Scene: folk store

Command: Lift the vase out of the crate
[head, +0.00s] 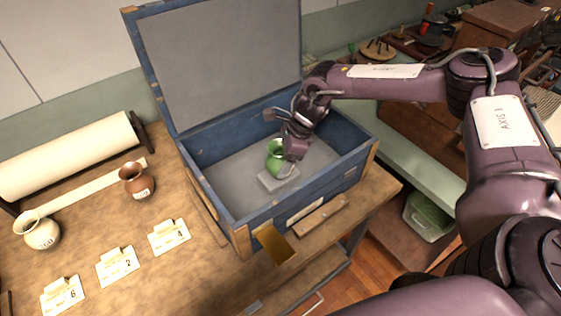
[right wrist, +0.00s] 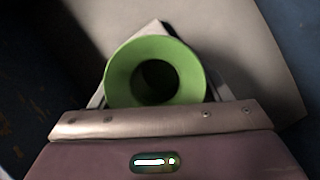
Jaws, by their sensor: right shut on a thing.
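The green vase (head: 275,157) is inside the open blue crate (head: 246,238), beside a small grey block (head: 278,179) on the crate floor. My right gripper (head: 284,158) reaches down into the crate and is shut on the vase. In the right wrist view the vase's round green mouth (right wrist: 155,72) faces the camera, just beyond the gripper body. The fingers are mostly hidden there, and I cannot tell whether the vase's base touches the crate floor. My left gripper is not in view.
The crate lid (head: 222,62) stands open at the back. A brown vase (head: 137,181), a cream vase (head: 41,231) and numbered cards (head: 118,266) are on the table to the left. A paper roll (head: 66,156) lies behind them. A brass plate (head: 274,245) is at the crate's front.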

